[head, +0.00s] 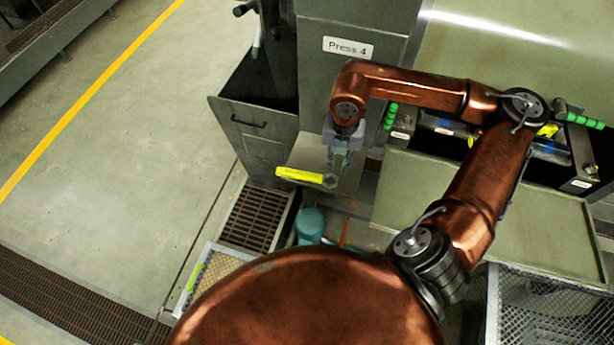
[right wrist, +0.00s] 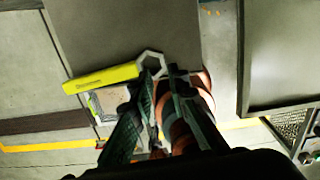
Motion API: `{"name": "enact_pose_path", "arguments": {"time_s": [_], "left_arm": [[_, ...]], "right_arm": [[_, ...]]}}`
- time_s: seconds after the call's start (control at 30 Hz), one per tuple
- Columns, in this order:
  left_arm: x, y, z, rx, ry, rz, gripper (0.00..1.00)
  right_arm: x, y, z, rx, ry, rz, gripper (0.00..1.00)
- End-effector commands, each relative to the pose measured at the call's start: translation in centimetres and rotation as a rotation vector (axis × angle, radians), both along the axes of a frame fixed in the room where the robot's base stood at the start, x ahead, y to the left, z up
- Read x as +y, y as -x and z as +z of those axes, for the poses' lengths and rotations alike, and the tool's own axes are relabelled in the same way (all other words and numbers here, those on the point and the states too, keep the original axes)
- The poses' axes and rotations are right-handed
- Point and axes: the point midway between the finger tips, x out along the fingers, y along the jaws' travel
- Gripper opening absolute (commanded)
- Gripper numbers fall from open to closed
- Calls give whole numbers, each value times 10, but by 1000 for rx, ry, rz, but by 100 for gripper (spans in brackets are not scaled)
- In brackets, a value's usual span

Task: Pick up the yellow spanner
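The yellow spanner (head: 299,176) lies on a grey metal ledge (head: 309,153) at the front of Press 4. Its yellow handle points left and its grey ring end points right. My right gripper (head: 338,163) hangs above the ledge near the ring end. In its wrist view the gripper (right wrist: 160,75) has a gap between its fingertips, with nothing held. I cannot tell whether a fingertip touches the ring. My left gripper is not in view.
The Press 4 panel (head: 348,48) rises behind the ledge. A dark open bin (head: 258,118) stands to the left. A teal cylinder (head: 310,225) and a mesh tray (head: 218,266) are below. A green-grey tray (head: 490,208) is at right. The floor at left is clear.

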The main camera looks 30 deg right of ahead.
Motion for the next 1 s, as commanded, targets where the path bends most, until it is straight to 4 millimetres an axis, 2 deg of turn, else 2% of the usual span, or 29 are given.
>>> {"name": "enact_pose_path", "arguments": {"time_s": [0.27,0.53,0.87,1.0], "left_arm": [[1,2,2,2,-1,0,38],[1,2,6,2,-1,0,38],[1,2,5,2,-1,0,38],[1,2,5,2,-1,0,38]], "right_arm": [[0,2,-29,3,0,0,15],[1,5,-67,4,-3,0,15],[1,4,-73,0,-3,0,15],[1,5,-73,0,-3,0,5]]}}
